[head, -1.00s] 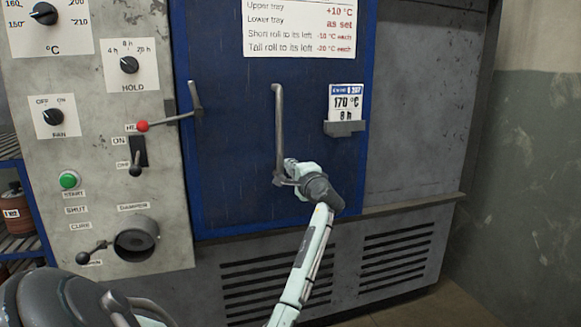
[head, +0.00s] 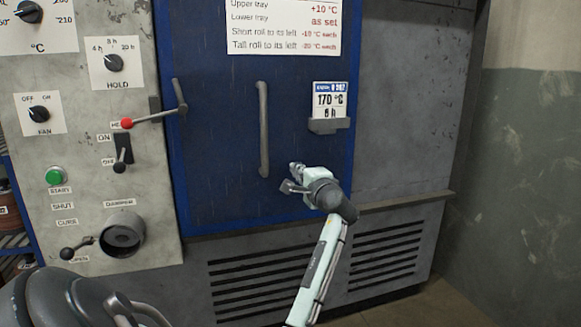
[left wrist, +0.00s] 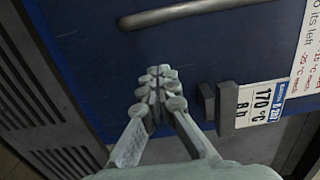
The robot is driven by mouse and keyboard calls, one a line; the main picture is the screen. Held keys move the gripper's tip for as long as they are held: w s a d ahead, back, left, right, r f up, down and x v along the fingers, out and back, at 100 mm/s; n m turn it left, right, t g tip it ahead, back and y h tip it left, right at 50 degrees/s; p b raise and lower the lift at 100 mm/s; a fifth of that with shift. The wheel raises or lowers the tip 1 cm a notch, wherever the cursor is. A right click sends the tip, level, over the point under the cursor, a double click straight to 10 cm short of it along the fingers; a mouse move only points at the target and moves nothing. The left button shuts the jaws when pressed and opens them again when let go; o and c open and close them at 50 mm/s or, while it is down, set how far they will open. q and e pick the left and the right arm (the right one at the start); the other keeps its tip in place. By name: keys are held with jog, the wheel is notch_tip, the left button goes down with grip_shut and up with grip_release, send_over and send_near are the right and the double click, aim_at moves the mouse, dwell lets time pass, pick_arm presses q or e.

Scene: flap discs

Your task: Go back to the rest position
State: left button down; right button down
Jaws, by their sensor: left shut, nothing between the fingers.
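My left gripper (head: 290,178) is in front of the blue oven door (head: 225,190), just right of and below the lower end of the upright grey door handle (head: 263,130). A gap shows between gripper and handle in the head view. In the left wrist view the fingers (left wrist: 160,76) are together with nothing between them, and the handle (left wrist: 190,10) lies beyond the fingertips. The door looks closed. My right gripper is in neither view.
A card holder with a 170 °C card (head: 330,100) sticks out from the door, close to the gripper. A red-knobbed lever (head: 127,123) lies at the door's left edge, beside the control panel (head: 80,180). The concrete wall (head: 530,180) stands right.

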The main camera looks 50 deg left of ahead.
pick_arm(q)
jog(key=v, duration=0.3)
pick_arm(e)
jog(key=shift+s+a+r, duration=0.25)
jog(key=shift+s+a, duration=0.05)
pick_arm(q)
jog(key=shift+w, duration=0.1)
